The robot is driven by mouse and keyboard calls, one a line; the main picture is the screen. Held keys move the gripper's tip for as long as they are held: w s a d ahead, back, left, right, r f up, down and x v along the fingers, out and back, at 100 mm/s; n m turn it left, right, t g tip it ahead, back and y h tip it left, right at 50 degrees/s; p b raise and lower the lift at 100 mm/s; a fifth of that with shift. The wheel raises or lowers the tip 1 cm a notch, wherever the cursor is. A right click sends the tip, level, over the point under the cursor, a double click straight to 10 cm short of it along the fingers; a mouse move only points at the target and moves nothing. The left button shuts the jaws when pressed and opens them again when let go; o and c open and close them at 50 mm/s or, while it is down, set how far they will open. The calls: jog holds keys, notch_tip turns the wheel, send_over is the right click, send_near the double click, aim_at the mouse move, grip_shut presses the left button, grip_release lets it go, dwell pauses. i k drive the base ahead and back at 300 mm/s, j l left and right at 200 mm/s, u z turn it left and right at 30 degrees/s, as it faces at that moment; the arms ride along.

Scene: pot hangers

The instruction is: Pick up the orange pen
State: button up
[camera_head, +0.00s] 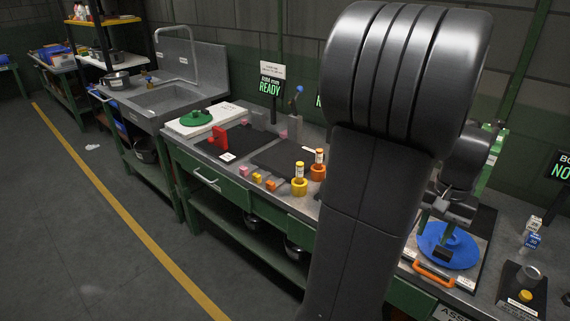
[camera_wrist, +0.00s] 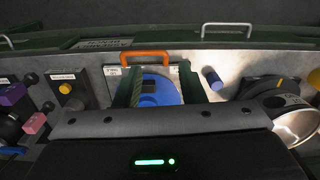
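No thing that is clearly an orange pen shows in either view. An orange handle-shaped bar (camera_head: 434,274) lies at the front edge of a board with a blue round disc (camera_head: 462,252). In the wrist view the same orange bar (camera_wrist: 146,54) lies beyond the blue disc (camera_wrist: 155,87). My gripper (camera_head: 447,212) is above the blue disc. In the wrist view its two fingers (camera_wrist: 161,75) stand apart on either side of the disc, with nothing seen held between them. My arm hides the middle of the bench in the head view.
Yellow and orange cups (camera_head: 299,187) and small coloured blocks (camera_head: 257,178) stand on the bench left of my arm. A black box with a yellow button (camera_head: 525,295) is at the right. In the wrist view a blue cylinder (camera_wrist: 213,78) and a metal pot (camera_wrist: 298,124) are right of the gripper.

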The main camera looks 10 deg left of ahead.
aim_at(319, 155)
jog(key=i+j+u, duration=0.3)
jog(key=i, duration=0.4)
jog(key=i+u, duration=0.35)
jog(key=i, duration=0.35)
